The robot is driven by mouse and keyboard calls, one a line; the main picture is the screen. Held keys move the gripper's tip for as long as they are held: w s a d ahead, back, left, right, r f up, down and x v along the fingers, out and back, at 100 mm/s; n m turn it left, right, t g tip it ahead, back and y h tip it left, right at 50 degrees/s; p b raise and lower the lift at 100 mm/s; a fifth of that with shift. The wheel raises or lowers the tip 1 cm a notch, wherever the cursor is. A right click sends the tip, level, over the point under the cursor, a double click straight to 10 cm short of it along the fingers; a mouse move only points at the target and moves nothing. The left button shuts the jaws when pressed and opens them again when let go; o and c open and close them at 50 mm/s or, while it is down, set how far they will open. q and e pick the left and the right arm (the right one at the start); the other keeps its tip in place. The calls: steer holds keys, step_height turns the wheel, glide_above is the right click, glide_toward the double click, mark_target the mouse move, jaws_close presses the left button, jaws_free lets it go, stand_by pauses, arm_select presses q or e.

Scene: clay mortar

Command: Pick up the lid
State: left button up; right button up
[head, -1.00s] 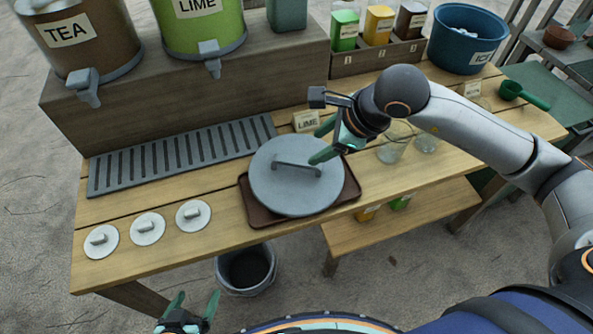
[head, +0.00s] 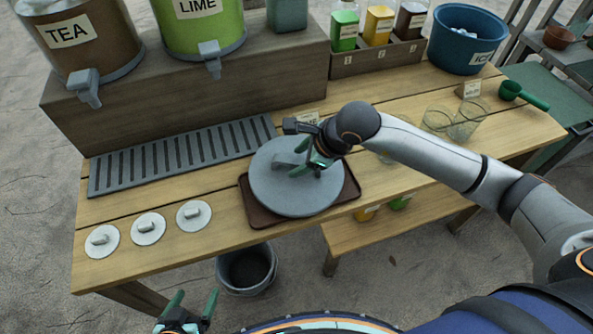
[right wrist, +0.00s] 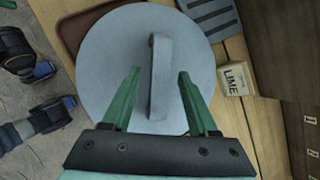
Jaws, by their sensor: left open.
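A large round grey lid (head: 285,193) lies flat on a brown tray (head: 256,213) on the table. Its bar handle shows in the right wrist view (right wrist: 161,75), standing between my right fingers with a gap on each side. My right gripper (head: 308,160) is open over the lid, its fingers (right wrist: 159,73) straddling the handle line; I cannot tell how low they reach. The lid fills much of the right wrist view (right wrist: 115,60). My left gripper (head: 193,298) is open and empty at the bottom of the head view, in front of the table and away from the lid.
Three small white lids (head: 149,228) lie at the table's left. A slatted grey rack (head: 180,155) lies behind them. Tea (head: 75,40) and lime (head: 200,25) dispensers stand on a raised box. A lime card (right wrist: 233,78) stands beside the lid. Glasses (head: 455,122) stand to the right.

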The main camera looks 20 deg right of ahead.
jaws_close()
stand_by(1.3)
